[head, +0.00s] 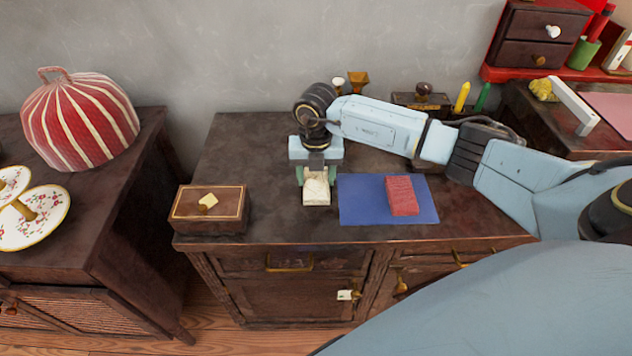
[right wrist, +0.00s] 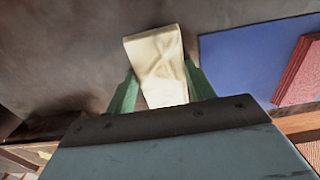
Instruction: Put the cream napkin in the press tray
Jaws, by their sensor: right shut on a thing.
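The cream napkin (head: 316,193) is a small folded strip at the middle of the dark wooden cabinet top. My right gripper (head: 317,177) points down over it, with green fingers on either side, shut on it. In the right wrist view the napkin (right wrist: 156,58) sticks out from between the fingers (right wrist: 163,88); whether it touches the wood I cannot tell. I cannot make out for sure which thing is the press tray. My left gripper is out of view.
A dark stamp-like block (head: 420,103) and yellow and green sticks stand behind my right arm. Bare wood (head: 245,150) lies behind the brown box.

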